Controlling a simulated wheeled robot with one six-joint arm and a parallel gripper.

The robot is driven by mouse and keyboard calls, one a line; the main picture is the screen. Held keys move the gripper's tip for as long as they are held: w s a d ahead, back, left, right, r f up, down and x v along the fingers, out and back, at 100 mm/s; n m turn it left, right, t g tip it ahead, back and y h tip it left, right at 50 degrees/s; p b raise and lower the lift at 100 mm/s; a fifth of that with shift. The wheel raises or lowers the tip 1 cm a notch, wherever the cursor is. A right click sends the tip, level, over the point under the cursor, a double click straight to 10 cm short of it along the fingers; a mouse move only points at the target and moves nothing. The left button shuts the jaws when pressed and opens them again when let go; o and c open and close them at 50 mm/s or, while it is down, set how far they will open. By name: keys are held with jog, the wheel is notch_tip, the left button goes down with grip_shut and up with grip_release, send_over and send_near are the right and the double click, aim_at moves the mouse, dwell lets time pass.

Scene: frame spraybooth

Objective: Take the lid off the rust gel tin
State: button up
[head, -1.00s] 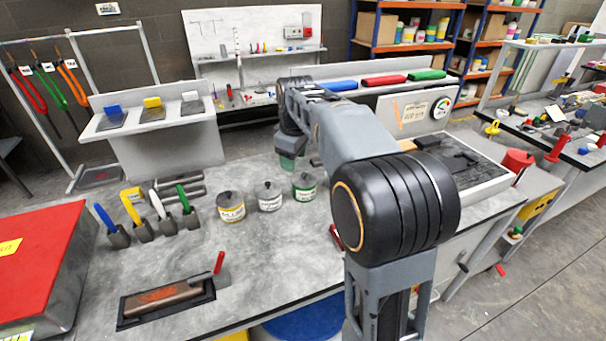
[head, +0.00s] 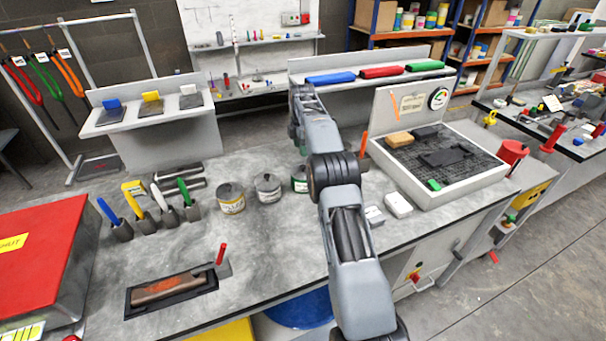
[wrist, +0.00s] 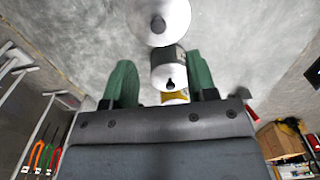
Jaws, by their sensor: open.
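Three lidded tins stand in a row on the bench: a yellow-banded tin (head: 231,200), a white-labelled tin (head: 268,189) and a green-banded tin (head: 299,182), partly hidden by my arm. Their lettering is too small to read, so I cannot tell which holds rust gel. In the wrist view, my gripper (wrist: 160,75) is open and empty, with green fingers spread. A round grey lid with a dark knob (wrist: 158,22) lies beyond the fingertips at the top. A second knobbed lid (wrist: 167,74) shows between the fingers. My arm hides the gripper in the head view.
Several brushes in holders (head: 150,215) stand left of the tins. A scraper tray (head: 172,292) lies in front, a red case (head: 40,250) at far left. A black-gridded tray (head: 440,165) and white blocks (head: 398,205) are to the right.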

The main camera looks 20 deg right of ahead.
aim_at(303, 166)
jog(key=shift+w+f+p, duration=0.1)
jog(key=shift+f+p, duration=0.6)
jog(key=shift+f, duration=3.9)
jog(key=shift+c, duration=0.2)
grip_shut()
jog(key=shift+r, duration=0.15)
